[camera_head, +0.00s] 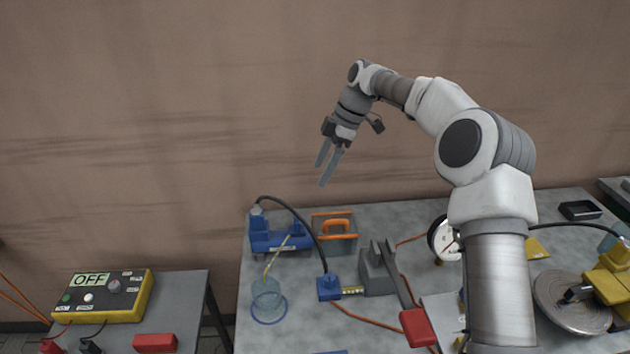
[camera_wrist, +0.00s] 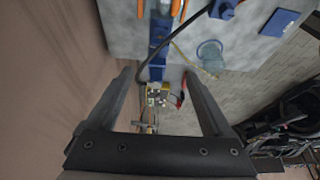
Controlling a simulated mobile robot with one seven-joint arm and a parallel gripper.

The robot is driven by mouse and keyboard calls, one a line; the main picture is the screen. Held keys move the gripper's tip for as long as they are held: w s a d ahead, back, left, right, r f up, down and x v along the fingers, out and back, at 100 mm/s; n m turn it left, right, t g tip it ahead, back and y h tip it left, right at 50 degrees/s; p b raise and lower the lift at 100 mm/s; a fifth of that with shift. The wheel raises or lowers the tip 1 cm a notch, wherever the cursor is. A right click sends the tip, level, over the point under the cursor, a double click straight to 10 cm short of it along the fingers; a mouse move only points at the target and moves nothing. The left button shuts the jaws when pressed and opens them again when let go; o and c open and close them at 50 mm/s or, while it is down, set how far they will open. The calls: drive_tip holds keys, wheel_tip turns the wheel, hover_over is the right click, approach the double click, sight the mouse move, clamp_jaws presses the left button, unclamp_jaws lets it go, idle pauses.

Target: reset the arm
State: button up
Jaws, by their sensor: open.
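My gripper (camera_head: 329,164) hangs from my raised, bent arm in front of the brown wall, above the back edge of the grey workbench (camera_head: 400,222). Its two grey fingers point down and a little left, apart, with nothing between them. In the wrist view my gripper (camera_wrist: 160,75) also shows its two fingers spread wide. Beyond them are the bench and the floor. My arm hides part of the bench on the right in the head view.
The bench holds a blue pump-like device (camera_head: 280,237), a toolbox with an orange handle (camera_head: 335,235), a glass beaker (camera_head: 267,296), a red-handled lever (camera_head: 417,326) and a metal disc (camera_head: 570,305). A yellow control box (camera_head: 102,297) reading OFF stands on a side table. Air around my gripper is clear.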

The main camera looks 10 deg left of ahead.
drive_tip(key=shift+d+r, duration=0.2)
drive_tip(key=shift+r, duration=0.3)
drive_tip(key=s+d+r+m+t+h+p, duration=0.1)
drive_tip(key=s+d+r+m+t+h, duration=0.1)
drive_tip(key=s+d+r+m, duration=0.45)
drive_tip(key=s+d+r+m+t+h+p, duration=0.1)
drive_tip(key=s+d+r+m+t+h, duration=0.2)
drive_tip(key=s+r, duration=0.55)
drive_tip(key=s+d+f+m, duration=0.1)
drive_tip(key=s+d+m, duration=0.2)
drive_tip(key=s, duration=0.4)
drive_tip(key=s+d+f+m+t, duration=0.1)
drive_tip(key=s+d+m, duration=0.3)
drive_tip(key=s, duration=0.3)
drive_tip(key=s+d+f+m, duration=0.2)
drive_tip(key=s+d+m, duration=0.2)
drive_tip(key=s, duration=0.3)
drive_tip(key=shift+s+d+t+y+p, duration=0.3)
drive_tip(key=shift+s+d+t+p, duration=0.1)
drive_tip(key=shift+d, duration=0.3)
